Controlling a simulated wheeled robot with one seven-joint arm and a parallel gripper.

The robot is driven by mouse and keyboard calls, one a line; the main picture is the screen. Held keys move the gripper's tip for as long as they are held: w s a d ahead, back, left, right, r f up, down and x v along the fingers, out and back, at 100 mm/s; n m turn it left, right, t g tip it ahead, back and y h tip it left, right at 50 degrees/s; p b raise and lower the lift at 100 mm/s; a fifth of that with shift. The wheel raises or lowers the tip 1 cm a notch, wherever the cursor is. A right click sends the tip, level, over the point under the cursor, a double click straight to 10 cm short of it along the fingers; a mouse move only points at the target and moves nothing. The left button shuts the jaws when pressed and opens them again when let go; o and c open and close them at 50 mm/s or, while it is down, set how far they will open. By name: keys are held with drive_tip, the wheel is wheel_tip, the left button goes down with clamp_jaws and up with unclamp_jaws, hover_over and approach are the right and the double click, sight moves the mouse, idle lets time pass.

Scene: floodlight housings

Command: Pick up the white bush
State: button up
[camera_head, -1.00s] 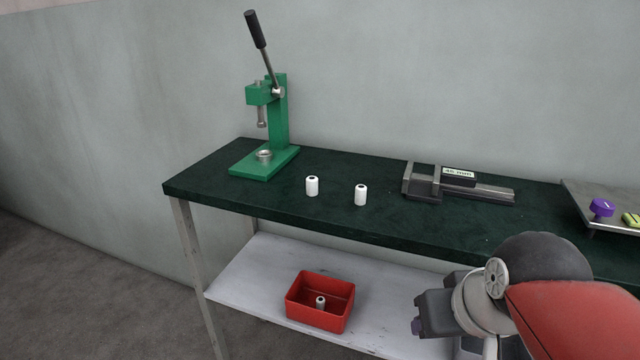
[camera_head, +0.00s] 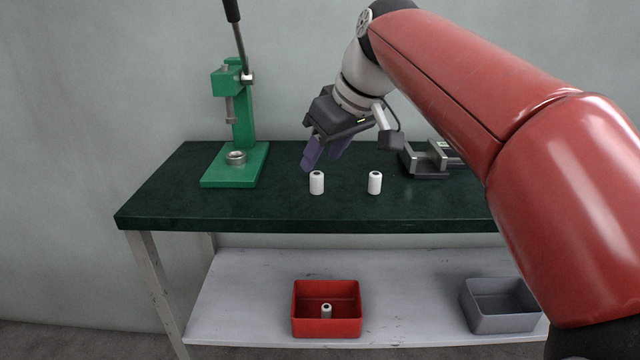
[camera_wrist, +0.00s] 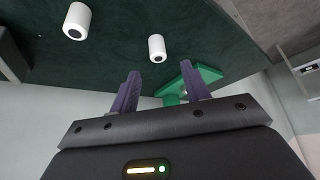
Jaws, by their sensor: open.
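Two white bushes, short cylinders with a dark bore, stand upright on the dark green bench top. The left bush (camera_head: 317,182) and the right bush (camera_head: 375,182) are a short distance apart. A third white bush (camera_head: 326,311) stands in the red bin on the lower shelf. My gripper (camera_head: 325,158), with purple fingers, is open and empty just above and behind the left bush in the head view. In the wrist view, two bushes (camera_wrist: 157,48) (camera_wrist: 77,21) lie beyond the open fingers (camera_wrist: 163,90), touching neither.
A green arbor press (camera_head: 236,160) stands at the bench's left. A grey vise (camera_head: 428,160) is at the right, partly behind my arm. The red bin (camera_head: 327,329) and a grey bin (camera_head: 497,316) sit on the white lower shelf (camera_head: 240,290). The bench front is clear.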

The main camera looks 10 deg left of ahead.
sight(317, 173)
drive_tip(key=x, duration=0.5)
drive_tip(key=shift+d+f+b, duration=0.15)
drive_tip(key=shift+f+b, duration=0.25)
drive_tip(key=shift+f, duration=0.05)
clamp_jaws()
drive_tip(key=shift+r, duration=0.2)
